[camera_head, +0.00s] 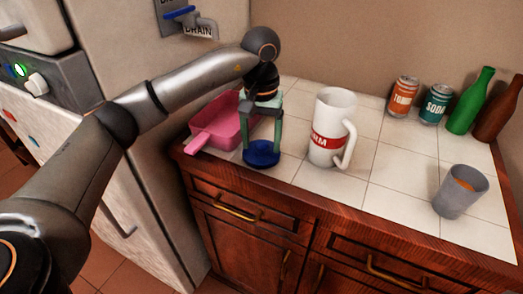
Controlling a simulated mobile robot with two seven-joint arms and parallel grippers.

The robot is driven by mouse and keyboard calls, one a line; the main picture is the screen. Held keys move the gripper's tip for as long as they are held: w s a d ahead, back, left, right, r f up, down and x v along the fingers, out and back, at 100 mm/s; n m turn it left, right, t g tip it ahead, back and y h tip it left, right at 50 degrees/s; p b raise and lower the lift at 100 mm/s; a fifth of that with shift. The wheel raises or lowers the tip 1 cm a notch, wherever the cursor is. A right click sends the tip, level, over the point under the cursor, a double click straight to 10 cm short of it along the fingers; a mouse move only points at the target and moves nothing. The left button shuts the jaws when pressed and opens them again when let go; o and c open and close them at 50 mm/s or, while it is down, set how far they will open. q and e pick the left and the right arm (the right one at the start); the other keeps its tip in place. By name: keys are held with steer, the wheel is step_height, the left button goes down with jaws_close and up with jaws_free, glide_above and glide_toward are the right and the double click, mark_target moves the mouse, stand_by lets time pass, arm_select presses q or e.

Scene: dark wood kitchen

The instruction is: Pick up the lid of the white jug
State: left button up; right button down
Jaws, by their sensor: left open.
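The white jug (327,143) with a red band and a handle on its right stands upright on the tiled counter. A round, dark blue, flat thing (261,158) lies on the counter to the left of the jug; I cannot tell for sure whether it is the jug's lid. My left gripper (263,142) points down right over this blue thing, with its fingers open and apart. Whether the fingertips touch it is not clear. The gripper is to the left of the jug and apart from it. My right gripper is not in view.
A pink pan-like dish (217,125) lies just left of and behind my left gripper. An orange can (403,97), a teal can (435,104), a green bottle (470,104) and a brown bottle (499,112) stand at the back right. A grey cup (460,193) stands front right. The middle tiles are free.

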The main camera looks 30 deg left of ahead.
arm_select(q)
steer(key=shift+c, duration=0.4)
jaws_close()
